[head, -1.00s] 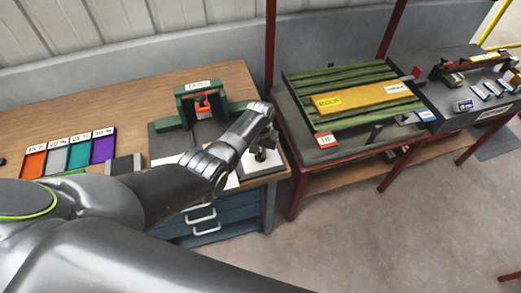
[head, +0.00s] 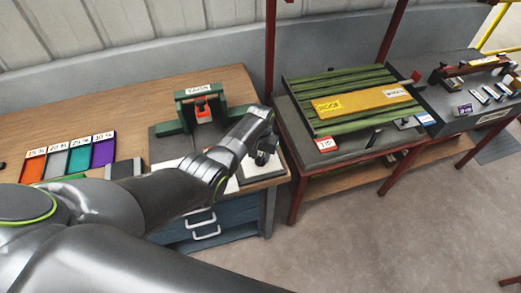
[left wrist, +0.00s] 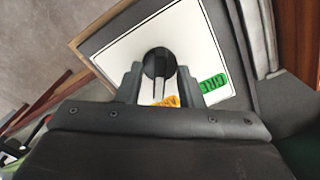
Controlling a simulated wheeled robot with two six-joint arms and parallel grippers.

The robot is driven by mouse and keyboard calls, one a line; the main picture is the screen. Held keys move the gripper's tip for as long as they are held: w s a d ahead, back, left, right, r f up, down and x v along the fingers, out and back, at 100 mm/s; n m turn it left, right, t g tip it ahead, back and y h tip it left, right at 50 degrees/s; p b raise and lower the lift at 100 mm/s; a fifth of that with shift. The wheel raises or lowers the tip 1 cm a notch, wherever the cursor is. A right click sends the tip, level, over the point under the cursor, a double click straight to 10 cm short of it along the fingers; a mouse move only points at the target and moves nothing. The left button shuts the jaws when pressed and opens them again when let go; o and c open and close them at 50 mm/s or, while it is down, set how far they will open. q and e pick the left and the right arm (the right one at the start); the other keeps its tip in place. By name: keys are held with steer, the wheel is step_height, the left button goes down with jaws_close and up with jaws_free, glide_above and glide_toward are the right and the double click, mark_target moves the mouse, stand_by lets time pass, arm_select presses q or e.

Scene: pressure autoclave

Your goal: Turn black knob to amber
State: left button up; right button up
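The black knob (left wrist: 160,62) is round and stands on a white panel (left wrist: 122,52) with a dark border. In the left wrist view, an orange label (left wrist: 167,101) lies just below the knob, partly hidden, and a green label (left wrist: 213,83) lies to its right. My left gripper (left wrist: 159,78) is open, with one finger on each side of the knob's lower part and small gaps showing. Whether the fingers touch the knob is not clear. In the head view, my left gripper (head: 262,157) is over the white panel (head: 263,170) at the bench's right end and hides most of the knob.
On the wooden bench (head: 130,103) stand a green frame with a red part (head: 202,105) and a tray of coloured cards (head: 72,157). To the right, a red-legged table (head: 295,135) carries green slats and a yellow plate (head: 360,102). Floor in front is clear.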

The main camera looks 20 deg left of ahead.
mark_target(261, 156)
arm_select(q)
steer(key=shift+r, duration=0.1)
steer(key=shift+r+b, duration=0.3)
steer(key=shift+r, duration=0.6)
step_height(261, 156, up, 15)
steer(key=b, duration=0.1)
steer(key=shift+r+b, duration=0.2)
steer(key=shift+b, duration=0.15)
